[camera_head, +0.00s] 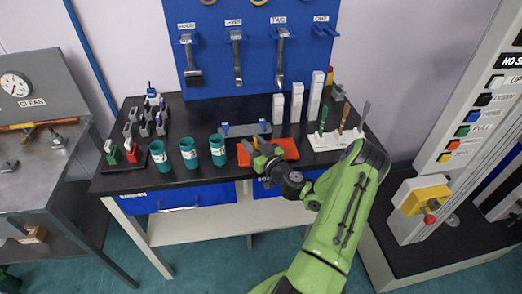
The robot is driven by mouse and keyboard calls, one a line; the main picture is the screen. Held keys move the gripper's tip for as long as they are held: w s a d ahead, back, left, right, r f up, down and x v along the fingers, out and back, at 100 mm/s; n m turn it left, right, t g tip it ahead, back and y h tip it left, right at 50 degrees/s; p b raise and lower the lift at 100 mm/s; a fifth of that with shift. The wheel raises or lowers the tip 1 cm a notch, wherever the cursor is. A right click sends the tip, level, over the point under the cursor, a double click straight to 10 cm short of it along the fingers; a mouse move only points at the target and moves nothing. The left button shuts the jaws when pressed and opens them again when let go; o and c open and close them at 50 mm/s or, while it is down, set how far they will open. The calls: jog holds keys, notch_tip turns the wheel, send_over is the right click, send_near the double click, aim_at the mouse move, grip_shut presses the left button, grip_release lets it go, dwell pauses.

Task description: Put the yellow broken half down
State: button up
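My gripper (257,152), at the end of my green arm, is low over the left part of a shallow orange tray (288,147) on the black bench. A small yellow piece (256,142) shows right at the gripper's fingertips, over the tray's left part; it may be the yellow broken half. The fingers and wrist hide much of it. I cannot tell whether the fingers grip it, or whether it touches the tray.
Several teal cups (189,153) stand left of the tray. Behind it is a low grey holder (245,129) with blue parts. Pale upright blocks (297,102) stand behind right, and a white rack (338,139) with handled tools stands right. Bare bench lies in front of the cups.

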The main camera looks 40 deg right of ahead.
jog(key=s+a+b, duration=0.1)
jog(key=s+a, duration=0.1)
jog(key=s, duration=0.9)
jog(key=w+a+r+n+g+y, duration=0.1)
jog(key=a+n+g+y, duration=0.4)
jog(key=a, duration=0.7)
jog(key=a+r+n+g+y, duration=0.2)
jog(key=a+n+g+y, duration=0.35)
jog(key=a, duration=0.75)
jog(key=s+a+r+m+g+h, duration=0.1)
jog(key=s+a+r+m+h, duration=0.1)
jog(key=s+r+m+h, duration=0.5)
jog(key=s+r+m, duration=0.1)
jog(key=s+r, duration=0.4)
jog(key=s, duration=0.3)
jog(key=shift+s+a+g, duration=0.35)
jog(key=shift+s+a, duration=0.05)
